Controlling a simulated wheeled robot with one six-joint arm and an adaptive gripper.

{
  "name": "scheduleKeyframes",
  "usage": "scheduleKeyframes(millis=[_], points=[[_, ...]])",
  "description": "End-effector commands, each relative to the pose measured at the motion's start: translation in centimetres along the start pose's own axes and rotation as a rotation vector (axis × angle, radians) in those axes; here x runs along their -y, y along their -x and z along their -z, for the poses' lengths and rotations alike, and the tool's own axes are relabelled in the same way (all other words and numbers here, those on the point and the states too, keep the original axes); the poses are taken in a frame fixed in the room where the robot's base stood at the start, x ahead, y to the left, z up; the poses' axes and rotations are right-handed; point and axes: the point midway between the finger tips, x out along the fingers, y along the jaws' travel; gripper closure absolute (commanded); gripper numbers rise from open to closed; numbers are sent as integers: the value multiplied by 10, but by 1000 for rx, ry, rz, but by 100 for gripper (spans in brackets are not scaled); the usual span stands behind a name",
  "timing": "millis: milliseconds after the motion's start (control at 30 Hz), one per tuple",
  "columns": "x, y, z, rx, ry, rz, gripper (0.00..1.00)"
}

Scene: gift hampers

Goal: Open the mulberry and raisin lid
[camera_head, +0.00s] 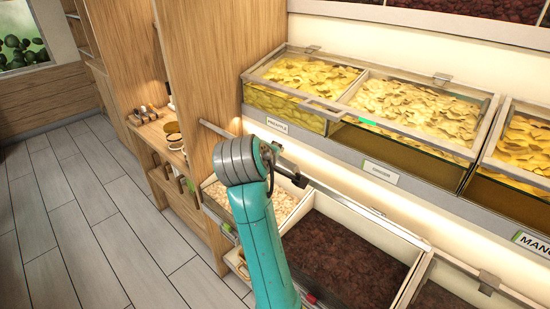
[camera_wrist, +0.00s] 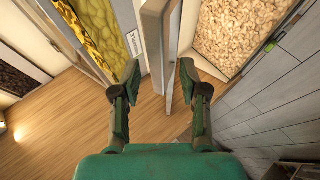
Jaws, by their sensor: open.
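In the head view, a lower bin of pale dried fruit (camera_head: 278,203), likely mulberries, stands beside a bin of dark raisins (camera_head: 340,262). A grey lid rail (camera_head: 222,131) stands above these bins, partly behind my arm; the lid looks raised. In the wrist view, a lid or panel edge (camera_wrist: 173,62) runs between my open fingertips, closer to the right one; I cannot tell whether they touch. My gripper (camera_wrist: 161,80) is open and holds nothing. In the head view, my arm hides most of it. The pale fruit (camera_wrist: 235,30) is to its right in the wrist view.
Upper bins of yellow dried fruit (camera_head: 300,75) and ginger (camera_head: 415,105) sit under closed clear lids. A wooden partition (camera_head: 205,60) and shelves with small goods (camera_head: 160,125) stand to the left. Tiled floor (camera_head: 75,200) at the left is free.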

Motion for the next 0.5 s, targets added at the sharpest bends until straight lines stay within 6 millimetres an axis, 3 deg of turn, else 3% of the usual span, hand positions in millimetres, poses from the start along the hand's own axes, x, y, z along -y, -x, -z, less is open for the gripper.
scheduleKeyframes(millis=[200,500], points=[[0,46,2,-3,0,-2,56],[0,82,1,-1,1,-1,56]])
